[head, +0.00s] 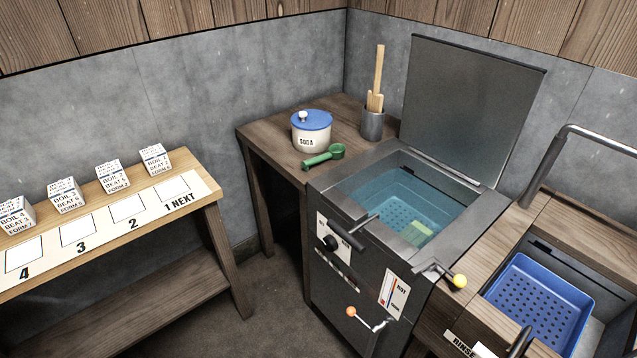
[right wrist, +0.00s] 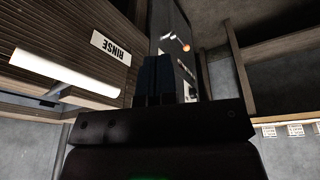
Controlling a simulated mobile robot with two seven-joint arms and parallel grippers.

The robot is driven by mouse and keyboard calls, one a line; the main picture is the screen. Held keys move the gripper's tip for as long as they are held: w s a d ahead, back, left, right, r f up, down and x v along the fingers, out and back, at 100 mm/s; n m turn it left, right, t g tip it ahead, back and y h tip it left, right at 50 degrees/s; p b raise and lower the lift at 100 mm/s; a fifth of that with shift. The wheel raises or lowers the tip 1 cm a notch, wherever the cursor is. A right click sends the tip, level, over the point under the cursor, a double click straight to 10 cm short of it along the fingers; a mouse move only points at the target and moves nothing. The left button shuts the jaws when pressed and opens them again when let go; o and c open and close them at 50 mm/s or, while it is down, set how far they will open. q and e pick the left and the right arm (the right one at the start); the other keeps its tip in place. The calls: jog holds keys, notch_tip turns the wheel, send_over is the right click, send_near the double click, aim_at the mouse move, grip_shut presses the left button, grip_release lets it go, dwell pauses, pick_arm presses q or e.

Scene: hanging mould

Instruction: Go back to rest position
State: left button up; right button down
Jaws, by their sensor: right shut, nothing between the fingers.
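My right gripper (right wrist: 168,68) shows in the right wrist view as dark fingers, closed together with nothing held. It is clear of the furniture, with the front of the dark vat (right wrist: 178,38) beyond it. Neither gripper shows in the head view, and my left gripper is in no view. In the head view the vat (head: 375,265) stands with its lid (head: 470,105) raised. A blue perforated basket and a pale green block (head: 418,233) sit in its liquid.
A rinse basin with a blue perforated tray (head: 540,300) is at the right. A soda jar (head: 311,132), a green scoop (head: 324,156) and a tool holder (head: 373,125) stand on the corner table. Several printed cartons line the left bench (head: 190,195). Floor between is clear.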

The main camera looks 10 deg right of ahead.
jog(key=w+d+f+t, duration=0.1)
jog(key=w+f+t, duration=0.5)
jog(key=f+t, duration=0.2)
jog(key=shift+f, duration=0.4)
